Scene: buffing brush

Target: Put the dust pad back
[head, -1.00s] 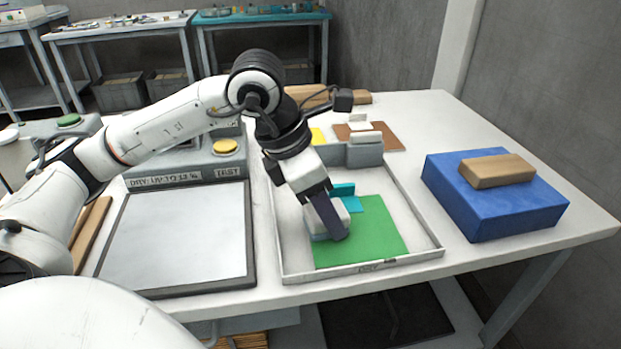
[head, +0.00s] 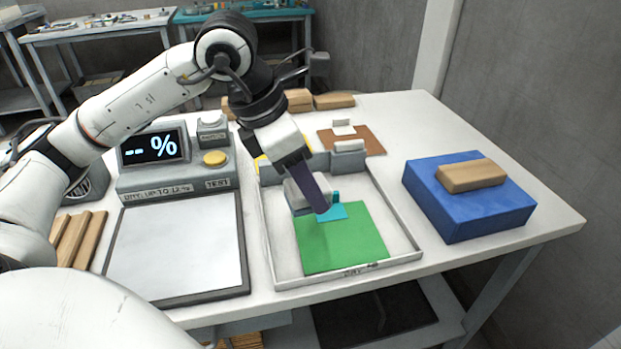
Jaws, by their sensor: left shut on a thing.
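A small teal piece (head: 333,211) lies at the back of the green sheet, partly hidden by the gripper finger. The lower face of the held block is hidden. My right gripper is not in view.
A grey console (head: 175,183) with a lit display and a bare white plate (head: 175,250) stand left of the tray. A blue block (head: 468,215) with a wooden block (head: 472,175) on top is at right. A brown sheet (head: 365,141) and wooden blocks (head: 335,101) lie behind.

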